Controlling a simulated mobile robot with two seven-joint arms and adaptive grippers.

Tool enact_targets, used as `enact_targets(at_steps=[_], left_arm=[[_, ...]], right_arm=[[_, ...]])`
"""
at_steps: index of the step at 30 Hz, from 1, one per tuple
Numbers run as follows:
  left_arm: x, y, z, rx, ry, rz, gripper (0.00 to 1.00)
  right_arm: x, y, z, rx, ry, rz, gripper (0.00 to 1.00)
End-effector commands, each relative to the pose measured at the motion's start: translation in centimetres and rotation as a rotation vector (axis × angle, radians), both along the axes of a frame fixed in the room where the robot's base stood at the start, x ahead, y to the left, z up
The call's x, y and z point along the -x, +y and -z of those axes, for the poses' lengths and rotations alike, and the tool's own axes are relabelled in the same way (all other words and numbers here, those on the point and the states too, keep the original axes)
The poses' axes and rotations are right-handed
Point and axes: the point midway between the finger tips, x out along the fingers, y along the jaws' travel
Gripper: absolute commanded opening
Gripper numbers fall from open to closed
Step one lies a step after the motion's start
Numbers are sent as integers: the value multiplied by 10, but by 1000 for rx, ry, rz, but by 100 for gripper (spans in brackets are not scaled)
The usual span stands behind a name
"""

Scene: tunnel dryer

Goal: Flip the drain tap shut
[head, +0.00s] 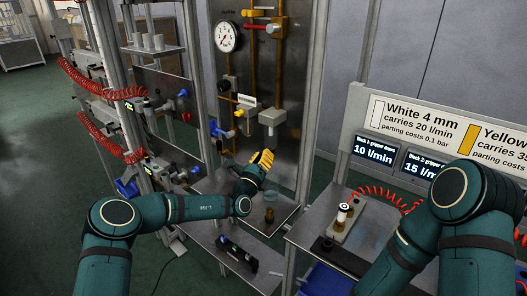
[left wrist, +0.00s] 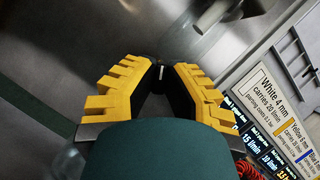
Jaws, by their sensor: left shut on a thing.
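My left gripper (head: 262,160), with yellow ribbed fingers, is in front of the lower part of the grey metal panel (head: 289,150), below the silver bowl (head: 272,118) on the pipework. In the left wrist view, the fingertips (left wrist: 160,72) close around a small dark piece with a pale glint. It may be part of the drain tap, but the fingers hide most of it and I cannot tell the tap's position. A small bluish cup (head: 269,195) and a clear vessel (head: 269,214) are below the gripper. My right gripper is out of view.
A round gauge (head: 228,37) and yellow and red handles are higher on the panel. A grey bench (head: 310,236) with a brown-and-white fitting (head: 344,213) stands to the right, with red coiled hose behind. Metal frame posts flank the panel.

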Motion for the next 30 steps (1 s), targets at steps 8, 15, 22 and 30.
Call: enact_targets(at_steps=[8,15,22,30], left_arm=[[-1,0,-3,15,1,-2,0],[-1,0,-4,14,1,-2,30],[0,0,-2,12,4,-1,41],[9,5,3,11,7,-1,41]], right_arm=[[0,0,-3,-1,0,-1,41],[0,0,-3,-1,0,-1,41],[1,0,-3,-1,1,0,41],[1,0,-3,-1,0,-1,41]])
